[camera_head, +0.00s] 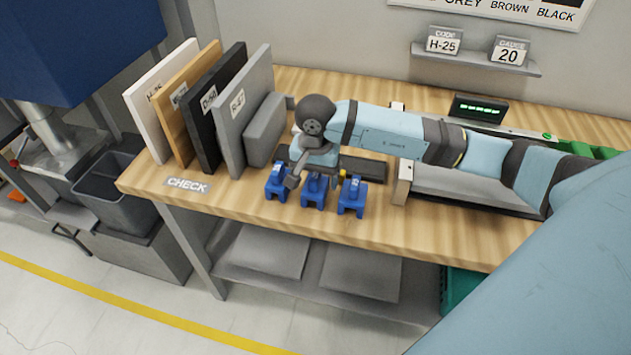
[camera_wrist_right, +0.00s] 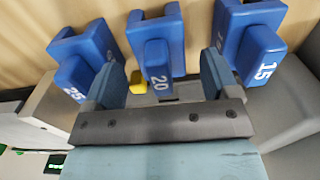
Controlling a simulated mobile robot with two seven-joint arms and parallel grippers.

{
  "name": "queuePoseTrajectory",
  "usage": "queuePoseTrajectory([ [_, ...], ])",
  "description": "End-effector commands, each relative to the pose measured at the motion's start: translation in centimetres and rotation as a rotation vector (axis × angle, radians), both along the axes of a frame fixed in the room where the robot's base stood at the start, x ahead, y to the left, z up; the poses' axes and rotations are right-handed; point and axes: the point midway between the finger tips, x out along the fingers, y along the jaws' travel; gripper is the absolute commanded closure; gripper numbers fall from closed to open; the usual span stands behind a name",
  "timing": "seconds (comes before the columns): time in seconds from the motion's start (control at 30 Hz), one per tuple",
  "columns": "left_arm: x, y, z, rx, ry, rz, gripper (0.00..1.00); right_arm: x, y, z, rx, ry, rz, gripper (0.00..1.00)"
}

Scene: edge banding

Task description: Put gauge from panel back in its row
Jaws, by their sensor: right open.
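Three blue gauges stand in a row near the table's front edge: gauge 15 (camera_head: 275,183) at the left, gauge 20 (camera_head: 314,191) in the middle and gauge 25 (camera_head: 352,197) at the right. The right wrist view shows gauge 15 (camera_wrist_right: 252,35), gauge 20 (camera_wrist_right: 157,50) and gauge 25 (camera_wrist_right: 84,55) in reversed order. My right gripper (camera_wrist_right: 160,82) is open, with one finger on each side of the upright part of gauge 20. I cannot tell if the fingers touch it. A grey panel (camera_head: 245,112) with a thick grey block (camera_head: 266,130) stands behind the gauges. My left gripper is not in view.
White, wood-coloured and black panels (camera_head: 212,110) stand upright at the left, behind the CHECK label (camera_head: 187,185). A wall shelf (camera_head: 476,60) carries cards reading H-25 and 20. A small yellow part (camera_head: 342,173) lies close behind the gauges. The table front right is clear.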

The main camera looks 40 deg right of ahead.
Motion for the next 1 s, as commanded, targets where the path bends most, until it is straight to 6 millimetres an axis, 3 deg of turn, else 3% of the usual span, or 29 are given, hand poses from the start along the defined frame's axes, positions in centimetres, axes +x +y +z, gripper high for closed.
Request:
queuePoseTrajectory([
  [0.2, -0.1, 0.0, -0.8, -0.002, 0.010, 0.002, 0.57, 0.1, 0.0, 4.9, -0.001, -0.006, 0.000, 0.19],
  [0.43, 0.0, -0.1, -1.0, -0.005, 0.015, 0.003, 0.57, 0.1, 0.0, 8.6, 0.000, -0.003, 0.000, 0.19],
  [0.6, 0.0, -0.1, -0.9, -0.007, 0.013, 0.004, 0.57, 0.0, 0.0, 9.7, -0.001, 0.001, 0.000, 0.19],
  [1.0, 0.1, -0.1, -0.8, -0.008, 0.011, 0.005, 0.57, 0.0, 0.0, 9.7, -0.001, 0.001, 0.000, 0.19],
])
